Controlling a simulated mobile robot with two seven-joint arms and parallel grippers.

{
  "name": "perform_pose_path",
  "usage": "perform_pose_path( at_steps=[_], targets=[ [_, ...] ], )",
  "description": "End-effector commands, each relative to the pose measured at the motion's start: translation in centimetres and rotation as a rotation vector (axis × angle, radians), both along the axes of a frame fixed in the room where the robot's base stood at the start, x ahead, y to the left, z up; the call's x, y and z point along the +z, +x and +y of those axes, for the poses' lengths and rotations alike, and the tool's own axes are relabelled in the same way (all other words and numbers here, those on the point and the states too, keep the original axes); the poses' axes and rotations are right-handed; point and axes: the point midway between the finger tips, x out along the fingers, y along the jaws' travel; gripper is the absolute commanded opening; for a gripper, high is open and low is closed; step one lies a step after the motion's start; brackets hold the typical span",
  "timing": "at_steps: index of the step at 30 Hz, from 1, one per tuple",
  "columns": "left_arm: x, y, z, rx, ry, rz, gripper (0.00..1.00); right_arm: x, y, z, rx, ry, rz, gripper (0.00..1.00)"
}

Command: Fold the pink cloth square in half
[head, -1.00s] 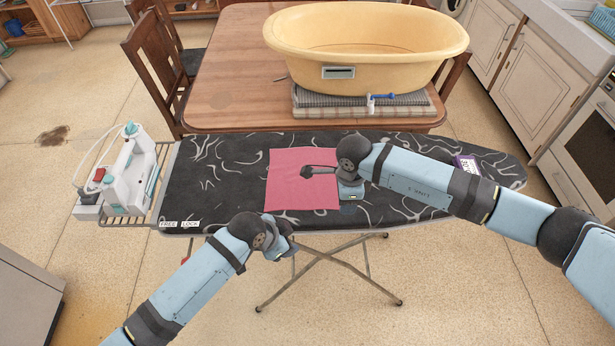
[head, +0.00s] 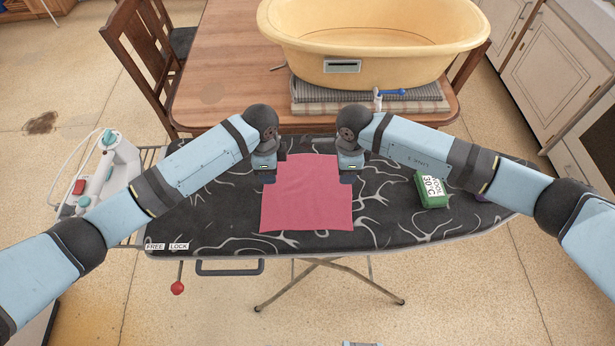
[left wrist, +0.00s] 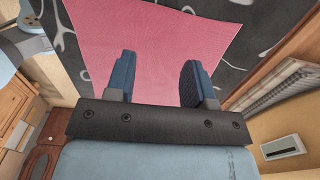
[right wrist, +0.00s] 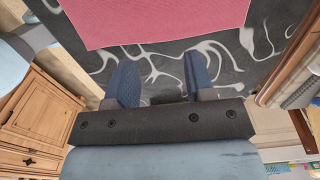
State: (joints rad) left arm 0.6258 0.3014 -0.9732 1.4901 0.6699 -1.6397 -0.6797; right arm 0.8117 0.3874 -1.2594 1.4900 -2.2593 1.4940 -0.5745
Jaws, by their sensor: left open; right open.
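The pink cloth square (head: 307,195) lies flat on the dark patterned ironing board (head: 215,222). It also shows in the left wrist view (left wrist: 155,45) and the right wrist view (right wrist: 150,18). My left gripper (head: 266,178) is open at the cloth's far left side; in the left wrist view its fingers (left wrist: 158,85) are apart over the cloth's edge area. My right gripper (head: 350,177) is open at the far right side; in the right wrist view its fingers (right wrist: 160,85) point at bare board beside the cloth edge. Neither holds cloth. The far corners are partly hidden by my grippers.
A green box (head: 432,190) stands on the board's right part. A white iron (head: 108,170) rests on the rack at the left end. Behind the board, a wooden table (head: 225,75) carries a yellow tub (head: 370,50) on folded cloths (head: 315,100).

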Motion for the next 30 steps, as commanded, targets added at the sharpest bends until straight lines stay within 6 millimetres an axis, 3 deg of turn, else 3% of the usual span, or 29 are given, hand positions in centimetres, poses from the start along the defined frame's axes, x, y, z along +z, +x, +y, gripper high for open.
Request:
perform_pose_path(
  at_steps=[15, 30],
  targets=[
    [-6.9, -0.1, -0.1, 0.0, 0.0, 0.001, 0.49, -6.9, -0.1, 0.0, 0.0, 0.0, 0.002, 0.49],
    [-8.0, -0.1, 0.0, 0.0, -0.001, 0.0, 0.49, -7.9, -0.1, 0.0, 0.0, 0.0, 0.001, 0.49]
  ],
)
